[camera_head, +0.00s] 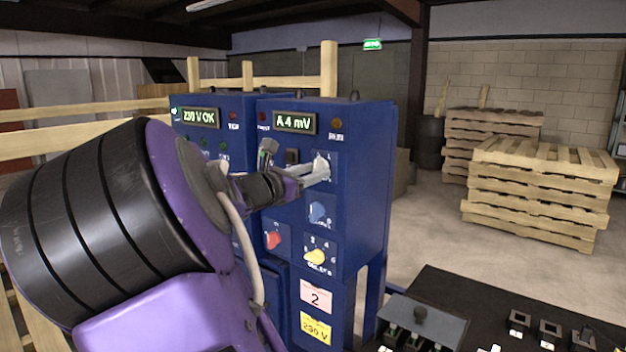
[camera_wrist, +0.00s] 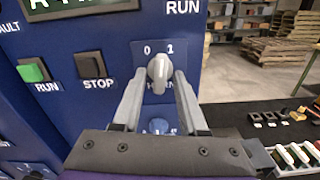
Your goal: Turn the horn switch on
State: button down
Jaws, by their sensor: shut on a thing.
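The horn switch (camera_wrist: 158,71) is a pale grey rotary knob on the blue cabinet front, under the marks 0 and 1. Its label below is partly hidden. In the head view the knob (camera_head: 322,163) is at the upper right of the panel, largely behind my fingers. My gripper (camera_head: 312,174) reaches it from the left, with its two grey fingers on either side of the knob, shut on it. The gripper (camera_wrist: 160,80) also shows in the wrist view. I cannot tell clearly which mark the knob points to.
A green RUN button (camera_wrist: 33,70) and black STOP button (camera_wrist: 90,65) are left of the switch. A black conveyor (camera_head: 470,295) stands right.

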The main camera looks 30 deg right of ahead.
jog(key=shift+w+f+m+b, duration=0.1)
jog(key=shift+m+b, duration=1.35)
jog(key=shift+m, duration=0.65)
jog(key=c, duration=0.8)
grip_release()
jog(key=shift+a, duration=0.15)
jog(key=p+v, duration=0.2)
jog(key=v, duration=1.5)
jog(key=shift+a, duration=0.1)
